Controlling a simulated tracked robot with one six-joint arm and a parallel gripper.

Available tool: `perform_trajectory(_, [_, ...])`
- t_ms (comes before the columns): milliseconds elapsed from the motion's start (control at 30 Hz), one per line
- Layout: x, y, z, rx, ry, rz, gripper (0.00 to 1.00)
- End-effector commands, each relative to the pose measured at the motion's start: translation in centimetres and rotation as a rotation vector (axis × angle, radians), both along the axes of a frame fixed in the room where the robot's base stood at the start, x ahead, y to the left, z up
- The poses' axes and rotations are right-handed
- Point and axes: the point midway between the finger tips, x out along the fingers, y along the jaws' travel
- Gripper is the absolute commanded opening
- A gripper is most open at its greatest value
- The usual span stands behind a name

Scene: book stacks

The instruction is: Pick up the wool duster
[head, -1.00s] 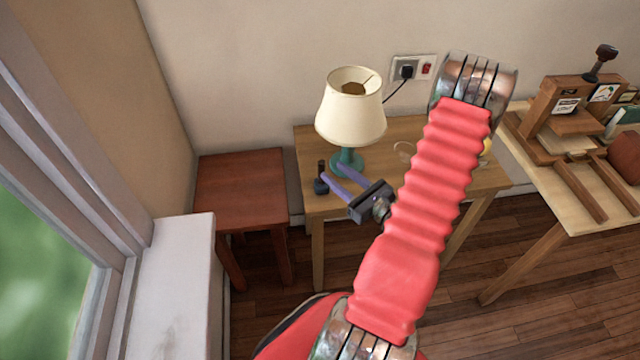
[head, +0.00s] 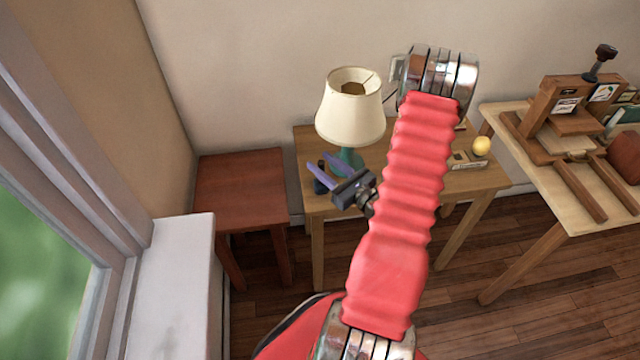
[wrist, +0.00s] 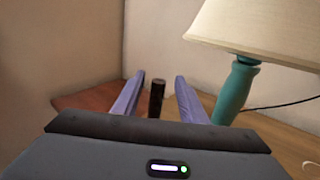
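A dark upright item with a brown, cylindrical handle, probably the wool duster (wrist: 157,98), stands at the left end of the wooden table. In the head view it (head: 320,186) is partly covered by my gripper (head: 318,160). My gripper is open, with its two purple fingers apart and nothing held. In the wrist view the handle shows between the fingers (wrist: 160,77), beyond them, with a gap on each side. I cannot tell whether the fingertips reach it. No woolly head is clearly visible.
A lamp (head: 350,108) with a cream shade and teal base stands close right of my gripper. A reddish stool (head: 240,185) is left of the table (head: 312,212). A yellow ball (head: 481,145) lies at the table's right. A workbench (head: 560,195) with a wooden press stands farther right.

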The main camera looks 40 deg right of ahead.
Motion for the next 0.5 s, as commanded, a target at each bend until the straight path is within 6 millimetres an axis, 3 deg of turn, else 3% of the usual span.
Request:
perform_trajectory(300, [3.6, 0.3, -0.3, -0.001, 0.000, 0.005, 0.39])
perform_trajectory(500, [4.8, 0.2, -0.2, -0.001, 0.000, 0.002, 0.39])
